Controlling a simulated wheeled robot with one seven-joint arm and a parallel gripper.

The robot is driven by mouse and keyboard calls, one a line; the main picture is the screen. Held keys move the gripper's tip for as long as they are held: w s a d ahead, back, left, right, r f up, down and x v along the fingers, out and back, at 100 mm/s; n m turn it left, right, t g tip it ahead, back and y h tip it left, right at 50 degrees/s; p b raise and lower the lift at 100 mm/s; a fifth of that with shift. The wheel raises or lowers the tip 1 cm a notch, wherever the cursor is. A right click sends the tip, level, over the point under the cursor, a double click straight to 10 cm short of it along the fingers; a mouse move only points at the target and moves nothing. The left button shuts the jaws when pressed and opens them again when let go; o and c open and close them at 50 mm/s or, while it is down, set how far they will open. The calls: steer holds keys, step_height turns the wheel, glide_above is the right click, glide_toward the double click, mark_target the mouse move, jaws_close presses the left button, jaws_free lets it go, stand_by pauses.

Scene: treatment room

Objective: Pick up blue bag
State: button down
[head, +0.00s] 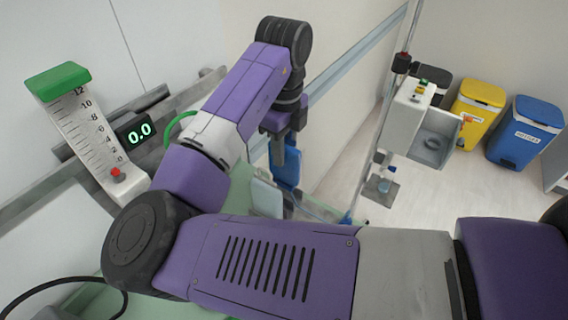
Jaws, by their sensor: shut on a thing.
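The blue bag (290,172) hangs as a narrow blue shape below my gripper, near the middle of the head view. My gripper (282,150) points down and is shut on its upper part. My own purple arm crosses the foreground and hides much of the surface below. A pale, translucent container (266,196) stands just left of the bag's lower end. I cannot tell whether the bag touches it.
A green-topped surface (240,186) lies below. A white scale with a green top (88,128) and a display reading 0.0 (139,132) are at left. A pole-mounted device (405,117) stands at right. Yellow (474,118) and blue (523,136) bins stand behind it.

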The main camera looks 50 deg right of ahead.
step_height(320, 180, up, 14)
steer(key=shift+f+b, duration=0.1)
steer(key=shift+b, duration=0.2)
stand_by(0.8)
